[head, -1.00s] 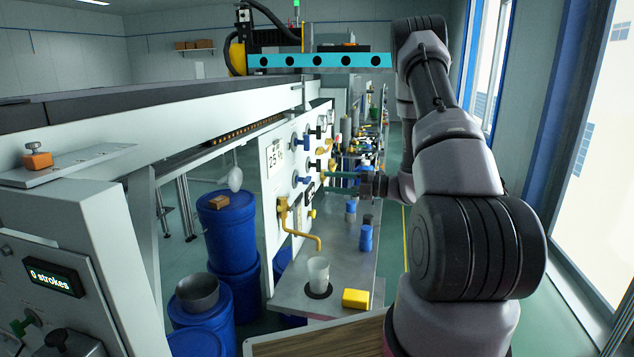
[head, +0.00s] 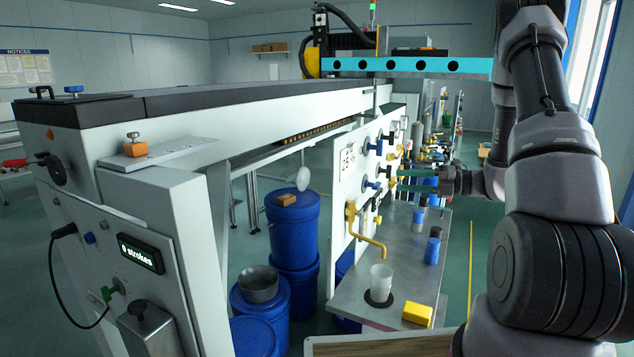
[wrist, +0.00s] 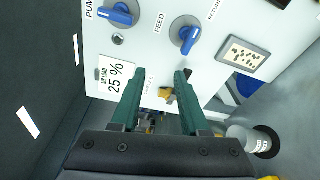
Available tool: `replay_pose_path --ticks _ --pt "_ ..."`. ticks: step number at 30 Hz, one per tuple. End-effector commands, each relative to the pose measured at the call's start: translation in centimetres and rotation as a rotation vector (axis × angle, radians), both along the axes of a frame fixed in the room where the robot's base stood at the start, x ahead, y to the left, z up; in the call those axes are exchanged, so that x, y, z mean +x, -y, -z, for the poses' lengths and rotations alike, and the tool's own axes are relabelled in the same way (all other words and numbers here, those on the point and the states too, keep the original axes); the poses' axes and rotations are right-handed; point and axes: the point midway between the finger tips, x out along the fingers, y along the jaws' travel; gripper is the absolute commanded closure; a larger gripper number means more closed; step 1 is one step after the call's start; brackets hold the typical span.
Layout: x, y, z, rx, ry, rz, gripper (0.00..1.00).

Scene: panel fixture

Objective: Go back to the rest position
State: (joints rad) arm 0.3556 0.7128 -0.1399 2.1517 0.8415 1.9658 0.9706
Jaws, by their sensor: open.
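My gripper (head: 402,181) is in front of the white valve panel (head: 345,195) in the head view, with its green fingers pointing left toward the panel face. In the wrist view the two green fingers (wrist: 158,86) stand apart with nothing between them. Past them is the panel face with blue knobs marked FEED (wrist: 187,35) and PUMP (wrist: 120,14), and a 25 % card (wrist: 117,78). A yellow handle (wrist: 166,95) shows between the fingers, farther off. I cannot tell the exact gap from fingertips to panel.
Blue drums (head: 294,225) stand left of the panel. The floor (head: 480,235) right of the shelf is clear.

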Motion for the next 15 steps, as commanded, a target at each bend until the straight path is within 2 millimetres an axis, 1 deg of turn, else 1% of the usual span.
replay_pose_path --ticks 1,3,5,6,10,15 --pt "-1.0 -1.4 -2.1 -0.069 0.086 -0.067 0.55" --pt "-2.9 -3.1 -4.3 -0.176 0.215 -0.170 0.55" --pt "-4.6 -4.4 -5.9 -0.267 0.329 -0.261 0.55" --pt "-5.7 -5.1 -6.8 -0.326 0.405 -0.319 0.55" --pt "-9.6 -6.8 -9.4 -0.514 0.661 -0.513 0.55" --pt "-14.1 -7.7 -11.9 -0.756 1.007 -0.768 0.55"
